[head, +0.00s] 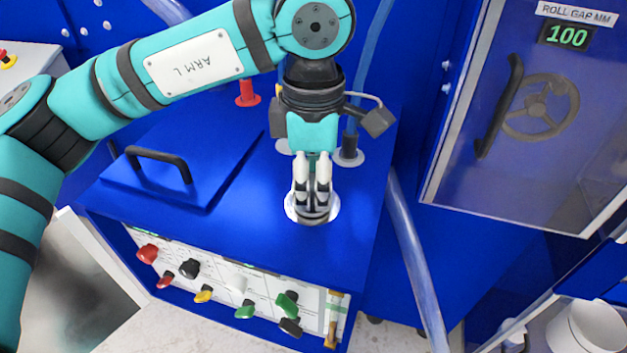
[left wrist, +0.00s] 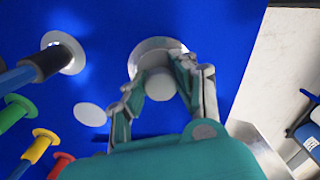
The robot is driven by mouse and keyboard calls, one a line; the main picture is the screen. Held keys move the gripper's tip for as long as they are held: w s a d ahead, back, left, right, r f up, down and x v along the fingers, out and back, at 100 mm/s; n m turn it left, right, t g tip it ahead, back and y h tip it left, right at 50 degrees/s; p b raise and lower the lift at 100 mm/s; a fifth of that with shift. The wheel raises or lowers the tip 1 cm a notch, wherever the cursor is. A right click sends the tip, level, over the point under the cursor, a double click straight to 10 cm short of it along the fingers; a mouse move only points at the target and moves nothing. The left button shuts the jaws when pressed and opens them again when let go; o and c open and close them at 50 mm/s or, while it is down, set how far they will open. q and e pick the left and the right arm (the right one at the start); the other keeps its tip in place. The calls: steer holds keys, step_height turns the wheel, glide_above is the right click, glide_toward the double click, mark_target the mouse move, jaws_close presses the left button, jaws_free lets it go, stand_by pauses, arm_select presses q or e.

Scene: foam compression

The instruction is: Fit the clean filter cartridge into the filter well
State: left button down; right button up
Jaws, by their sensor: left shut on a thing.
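The filter well shows as a pale round rim (head: 332,213) in the blue deck top. My left gripper (head: 311,203) points down right over it, its fingertips at the rim. In the left wrist view the fingers (left wrist: 160,72) are closed around a pale grey round piece, which I take for the filter cartridge (left wrist: 160,86). The cartridge stands between the fingers, at the opening of the well (left wrist: 144,50). The fingers cover most of it in the head view, and I cannot tell how deep it sits. My right gripper is in neither view.
A blue lid with a black handle (head: 158,163) lies left of the well. A red fitting (head: 247,94) and a hose flange (head: 348,158) stand behind it. Coloured valve knobs (head: 203,293) line the front panel. A clear hose (head: 413,260) hangs at the right.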

arm_select(q)
steer(key=shift+f, duration=0.2)
steer(key=c, duration=1)
jaws_free()
steer(key=shift+r, duration=0.1)
step_height(320, 180, up, 12)
